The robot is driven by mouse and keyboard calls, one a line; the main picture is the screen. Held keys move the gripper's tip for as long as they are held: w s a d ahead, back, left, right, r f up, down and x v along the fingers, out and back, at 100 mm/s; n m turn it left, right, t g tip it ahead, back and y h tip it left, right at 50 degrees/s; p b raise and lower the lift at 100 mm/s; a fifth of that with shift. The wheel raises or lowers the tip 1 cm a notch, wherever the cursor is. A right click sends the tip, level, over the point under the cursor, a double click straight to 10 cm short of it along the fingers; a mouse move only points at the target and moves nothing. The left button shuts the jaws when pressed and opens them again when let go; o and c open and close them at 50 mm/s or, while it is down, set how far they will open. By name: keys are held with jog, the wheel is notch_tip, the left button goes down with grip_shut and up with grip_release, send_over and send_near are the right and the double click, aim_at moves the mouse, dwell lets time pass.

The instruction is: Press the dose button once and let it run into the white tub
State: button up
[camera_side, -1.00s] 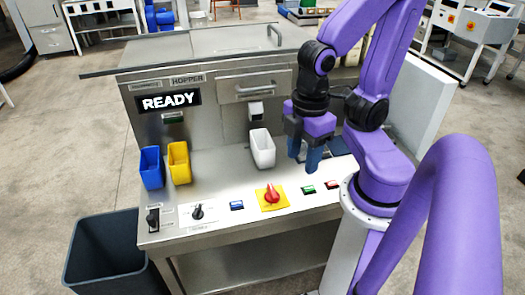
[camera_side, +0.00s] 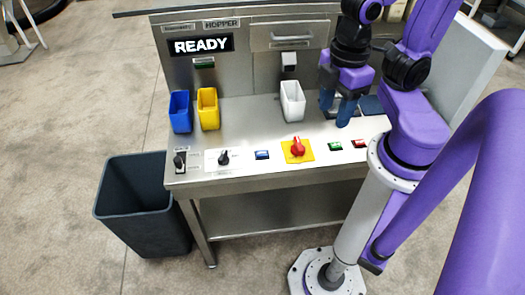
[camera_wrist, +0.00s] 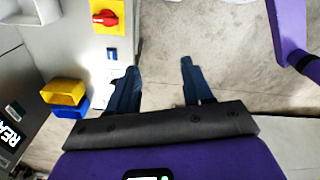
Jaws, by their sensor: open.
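The white tub (camera_side: 292,100) stands on the steel worktop beneath a small spout (camera_side: 289,64). My gripper (camera_side: 336,112) is open and empty, just right of the tub in the side view, fingers pointing down. In the wrist view my gripper (camera_wrist: 157,82) shows both fingers apart with nothing between them. The front strip carries a blue button (camera_side: 262,155), a green button (camera_side: 335,146) and a red button (camera_side: 358,143). Their labels are too small to read, so I cannot tell which is the dose button. The display (camera_side: 201,45) reads READY.
A red knob on a yellow plate (camera_side: 297,148), a black knob (camera_side: 224,158) and a black switch (camera_side: 180,162) share the strip. A blue tub (camera_side: 180,112) and a yellow tub (camera_side: 208,109) stand left. A dark bin (camera_side: 145,205) is on the floor.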

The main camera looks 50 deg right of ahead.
jog(key=shift+c, duration=0.3)
grip_shut()
dwell(1.4)
